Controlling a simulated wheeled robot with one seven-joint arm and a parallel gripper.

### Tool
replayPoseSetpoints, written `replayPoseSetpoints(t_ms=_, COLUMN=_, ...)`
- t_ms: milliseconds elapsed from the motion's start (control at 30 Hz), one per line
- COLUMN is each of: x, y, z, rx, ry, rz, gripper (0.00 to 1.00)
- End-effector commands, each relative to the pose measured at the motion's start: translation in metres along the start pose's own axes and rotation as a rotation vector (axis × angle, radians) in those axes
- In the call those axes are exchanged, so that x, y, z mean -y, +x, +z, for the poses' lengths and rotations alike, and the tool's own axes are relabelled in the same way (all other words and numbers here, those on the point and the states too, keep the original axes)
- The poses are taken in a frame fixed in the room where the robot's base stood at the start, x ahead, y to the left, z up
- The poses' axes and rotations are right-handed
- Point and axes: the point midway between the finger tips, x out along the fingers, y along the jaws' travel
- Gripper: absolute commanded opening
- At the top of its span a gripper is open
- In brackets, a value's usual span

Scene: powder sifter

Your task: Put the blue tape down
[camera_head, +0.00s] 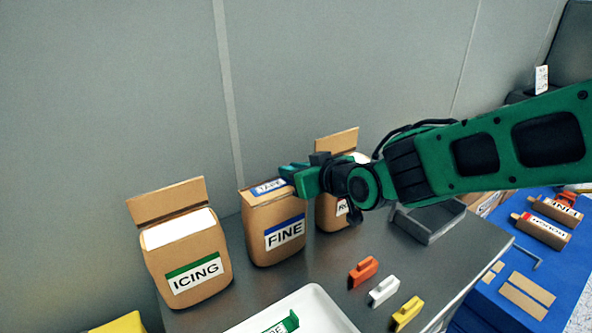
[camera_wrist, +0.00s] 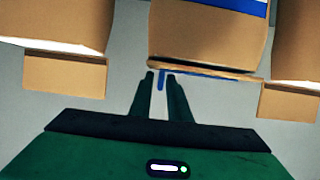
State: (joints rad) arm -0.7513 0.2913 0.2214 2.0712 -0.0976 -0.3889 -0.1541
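The blue tape (camera_head: 268,187), a blue strip with a pale label, lies at the folded top of the brown FINE bag (camera_head: 262,215) in the head view. In the wrist view, the tape shows as a thin blue edge along the bag's top, with a narrow blue tab (camera_wrist: 161,84) pointing toward me. My green gripper (camera_head: 290,174) is at the right side of the bag's top. In the wrist view, its fingers (camera_wrist: 160,76) are close together with the blue tab between them. The far side of the tape is hidden.
The open ICING bag (camera_head: 190,275) stands left of the FINE bag, and another open bag (camera_head: 328,212) stands right, partly behind my arm. Orange (camera_head: 363,271), white (camera_head: 384,291) and yellow (camera_head: 407,313) clips lie in front. A white tray (camera_head: 335,318) and a grey bin (camera_head: 430,222) are nearby.

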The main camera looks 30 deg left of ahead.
Motion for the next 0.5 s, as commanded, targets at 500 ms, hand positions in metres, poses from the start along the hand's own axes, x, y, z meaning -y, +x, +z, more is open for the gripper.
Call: replayPoseSetpoints(t_ms=500, x=0.000, y=-0.013, z=-0.003, rx=-0.002, ry=-0.001, rz=0.001, gripper=0.24)
